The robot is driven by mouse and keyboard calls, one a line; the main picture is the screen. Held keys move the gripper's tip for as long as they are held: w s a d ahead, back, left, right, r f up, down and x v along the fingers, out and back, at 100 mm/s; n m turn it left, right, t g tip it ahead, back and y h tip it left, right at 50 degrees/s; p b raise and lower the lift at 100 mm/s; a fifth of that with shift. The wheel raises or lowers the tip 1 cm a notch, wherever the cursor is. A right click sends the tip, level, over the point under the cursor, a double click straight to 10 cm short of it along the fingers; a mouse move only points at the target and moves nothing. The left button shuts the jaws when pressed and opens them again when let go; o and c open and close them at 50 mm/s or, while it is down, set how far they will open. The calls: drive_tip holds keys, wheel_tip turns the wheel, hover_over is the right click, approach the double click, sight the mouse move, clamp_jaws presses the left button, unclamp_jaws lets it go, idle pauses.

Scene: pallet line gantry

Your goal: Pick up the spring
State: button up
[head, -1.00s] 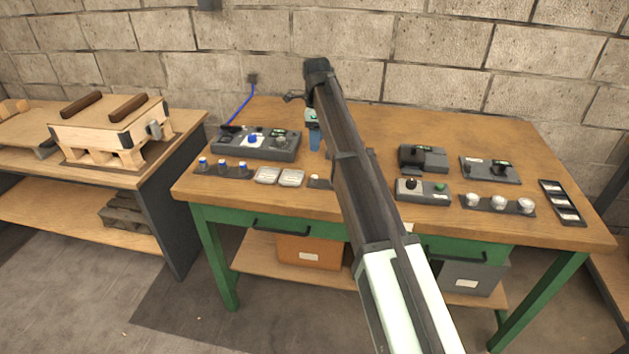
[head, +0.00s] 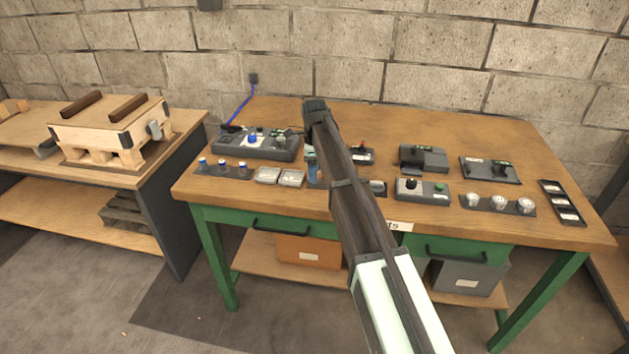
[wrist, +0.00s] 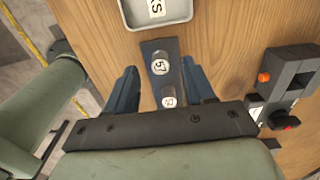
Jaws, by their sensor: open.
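I cannot make out a spring for certain in either view. My gripper (wrist: 158,66) is open, its two blue fingers apart and pointing down at the bench. I see nothing held in the fingers.
Two shallow metal trays (head: 267,175) sit left of my gripper; one labelled tray (wrist: 128,12) tops the wrist view. A grey control box with a blue knob (head: 255,145) stands behind them. Several grey devices (head: 422,191) and a holder of round white pieces (head: 498,202) are right.

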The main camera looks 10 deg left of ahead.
wheel_tip(320, 180, down, 2)
drive_tip(key=shift+f, duration=0.1)
clamp_jaws()
idle(0.5)
